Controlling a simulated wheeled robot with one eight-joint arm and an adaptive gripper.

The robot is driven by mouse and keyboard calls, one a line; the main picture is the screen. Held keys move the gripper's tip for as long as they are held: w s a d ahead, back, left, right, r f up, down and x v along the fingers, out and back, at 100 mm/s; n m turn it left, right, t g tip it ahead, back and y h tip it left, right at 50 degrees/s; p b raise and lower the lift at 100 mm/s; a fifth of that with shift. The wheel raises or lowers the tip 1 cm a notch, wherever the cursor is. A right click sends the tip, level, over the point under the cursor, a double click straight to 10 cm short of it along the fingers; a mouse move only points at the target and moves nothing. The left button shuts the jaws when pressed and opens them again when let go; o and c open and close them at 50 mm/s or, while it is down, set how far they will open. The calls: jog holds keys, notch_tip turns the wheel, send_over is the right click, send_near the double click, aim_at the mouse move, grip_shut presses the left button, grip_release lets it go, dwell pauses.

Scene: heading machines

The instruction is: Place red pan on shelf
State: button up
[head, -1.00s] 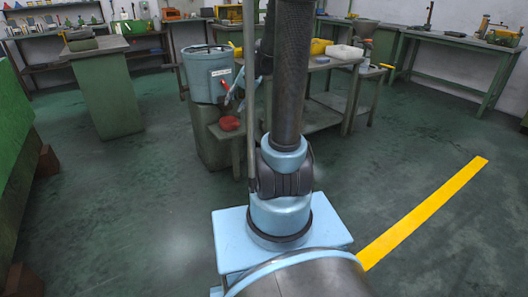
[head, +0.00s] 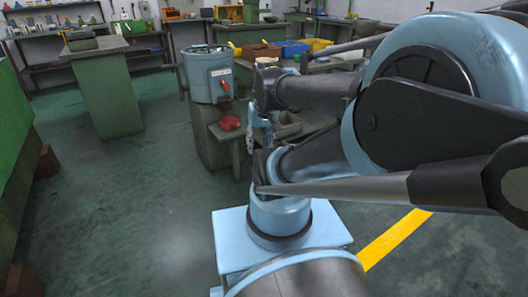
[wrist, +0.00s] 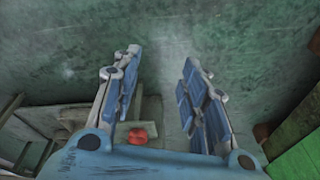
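The red pan (head: 229,123) is small and round, and sits on a low green stand (head: 236,139) beside a grey-green machine with a blue-grey drum. It also shows in the wrist view (wrist: 138,135), low in the picture, near the base of the left finger. My gripper (head: 252,135) is just right of the pan in the head view, partly hidden by my own arm. In the wrist view my gripper (wrist: 158,75) is open, with its two blue-padded fingers apart and nothing between their tips. The pan appears apart from the fingers.
The drum machine (head: 208,78) stands behind the pan. A workbench with blue and yellow bins (head: 295,48) is behind my arm. A green cabinet (head: 103,95) stands at left, and shelving (head: 145,40) lines the back wall. Open floor (head: 120,200) lies at front left.

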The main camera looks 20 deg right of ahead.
jog(key=shift+s+d+f+n+h, duration=0.2)
jog(key=shift+s+f, duration=0.25)
jog(key=shift+s, duration=0.35)
jog(key=shift+s+d+f+n+h, duration=0.1)
jog(key=shift+s+d+f, duration=0.25)
jog(key=shift+s, duration=0.4)
jog(key=shift+w+f, duration=0.25)
jog(key=shift+w, duration=0.25)
